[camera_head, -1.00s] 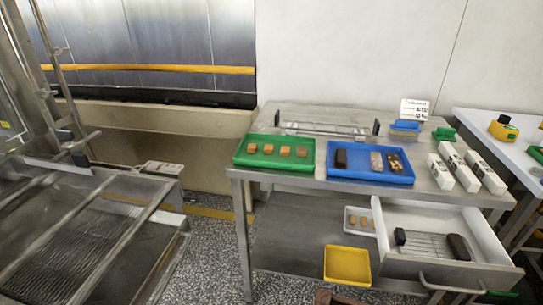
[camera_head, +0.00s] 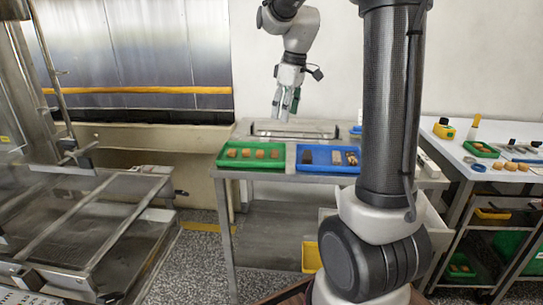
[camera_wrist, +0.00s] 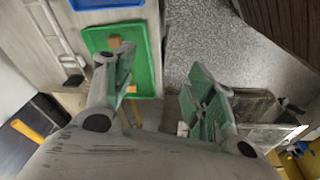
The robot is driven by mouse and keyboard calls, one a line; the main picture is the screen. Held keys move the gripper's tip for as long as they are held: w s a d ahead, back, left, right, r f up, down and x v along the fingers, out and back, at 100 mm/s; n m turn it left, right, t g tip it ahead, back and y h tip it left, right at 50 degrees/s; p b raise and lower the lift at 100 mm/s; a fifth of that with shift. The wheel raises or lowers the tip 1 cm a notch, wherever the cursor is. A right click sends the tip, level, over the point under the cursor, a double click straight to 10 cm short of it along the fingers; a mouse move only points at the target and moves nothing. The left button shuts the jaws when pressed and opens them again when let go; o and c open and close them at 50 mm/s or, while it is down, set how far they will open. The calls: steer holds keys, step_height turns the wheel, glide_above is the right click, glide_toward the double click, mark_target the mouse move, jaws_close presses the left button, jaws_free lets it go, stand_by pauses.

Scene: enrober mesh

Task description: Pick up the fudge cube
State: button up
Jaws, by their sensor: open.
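Several tan-brown cubes (camera_head: 260,154) lie in a row in the green tray (camera_head: 222,165) on the steel table; which one is meant by the fudge cube I cannot tell. My gripper (camera_head: 285,112) is open and empty, raised above the back of the table and pointing down. In the wrist view, the green tray (camera_wrist: 149,60) lies beyond the left finger, with one cube (camera_wrist: 115,42) near its top and another (camera_wrist: 131,88) lower down. The left finger partly hides the tray there. The open fingers (camera_wrist: 160,95) have the floor and tray edge between them.
A blue tray (camera_head: 310,167) with dark and mixed bars stands right of the green one. A metal rack (camera_head: 290,135) stands behind the trays. A yellow bin (camera_head: 311,256) sits on the lower shelf. My arm hides the right of the table. A white table (camera_head: 470,140) stands further right.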

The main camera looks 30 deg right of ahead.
steer(key=w+d+f+n, duration=0.3)
steer(key=w+d+f, duration=0.1)
steer(key=w+f, duration=0.6)
steer(key=n+g, duration=0.1)
steer(key=n, duration=0.1)
glide_above(275, 152)
steer(key=d, duration=0.1)
steer(key=shift+y, duration=0.4)
steer(key=f, duration=0.5)
steer(key=shift+s+f, duration=0.2)
steer(key=shift+f, duration=0.05)
steer(key=f, duration=0.5)
steer(key=shift+w+a+f, duration=0.25)
steer(key=shift+w+a, duration=0.1)
steer(key=shift+a, duration=0.05)
steer(key=c, duration=0.9)
